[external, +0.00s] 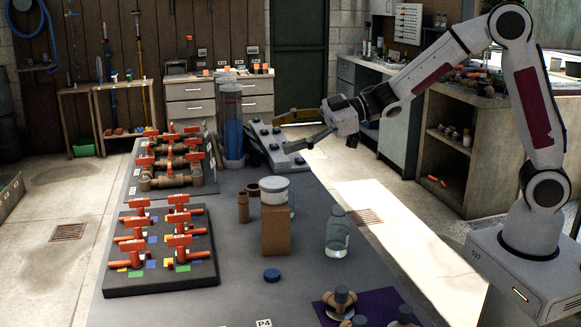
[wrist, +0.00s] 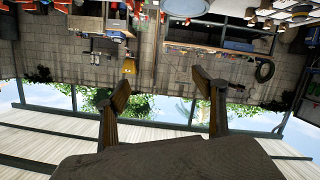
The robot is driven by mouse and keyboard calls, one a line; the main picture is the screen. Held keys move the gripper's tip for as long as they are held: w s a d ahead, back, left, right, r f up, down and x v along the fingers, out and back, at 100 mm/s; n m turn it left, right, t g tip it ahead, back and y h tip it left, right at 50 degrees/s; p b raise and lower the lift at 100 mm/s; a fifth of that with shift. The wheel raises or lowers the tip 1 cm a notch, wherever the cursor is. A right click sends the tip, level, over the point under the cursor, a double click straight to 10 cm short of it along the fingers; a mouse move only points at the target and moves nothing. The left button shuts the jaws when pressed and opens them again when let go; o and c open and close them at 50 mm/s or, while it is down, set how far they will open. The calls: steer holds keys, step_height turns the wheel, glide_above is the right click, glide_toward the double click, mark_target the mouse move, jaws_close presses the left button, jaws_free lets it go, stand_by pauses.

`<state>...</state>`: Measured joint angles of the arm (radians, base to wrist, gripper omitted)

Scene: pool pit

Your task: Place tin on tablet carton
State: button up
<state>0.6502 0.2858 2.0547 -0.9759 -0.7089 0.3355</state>
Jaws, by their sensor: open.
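A round white tin (external: 275,188) sits flat on top of an upright brown carton (external: 276,232), which I take to be the tablet carton, near the middle of the grey table. My gripper (external: 284,132) is open and empty, above and behind the tin, clear of it. Its two fingers spread apart in the wrist view (wrist: 160,85) with nothing between them. I cannot make out the tin or carton for certain in the wrist view.
A glass jar (external: 338,236) stands right of the carton, a brown bottle (external: 243,207) left of it, and a blue cap (external: 272,275) in front. Valve racks (external: 160,285) fill the table's left side. A sloped button panel (external: 268,140) and blue cylinders (external: 232,125) stand behind.

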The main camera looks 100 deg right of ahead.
steer(key=s+a+r+m+g+h, duration=0.3)
steer(key=s+a+r+g, duration=0.15)
steer(key=s+a, duration=0.65)
steer(key=s+a+f+g+y, duration=0.1)
steer(key=s+a+f, duration=0.1)
steer(key=s+a, duration=0.3)
steer(key=s+a+f+g+y, duration=0.1)
steer(key=s+a, duration=0.4)
steer(key=s, duration=0.7)
steer(key=s+a+f+g+y, duration=0.1)
steer(key=s+a+f+g, duration=0.2)
steer(key=s, duration=0.5)
steer(key=a+f, duration=0.1)
steer(key=a, duration=0.1)
steer(key=shift+s+a+f+y, duration=0.2)
steer(key=shift+a+f+y, duration=0.1)
steer(key=shift+f+y, duration=0.1)
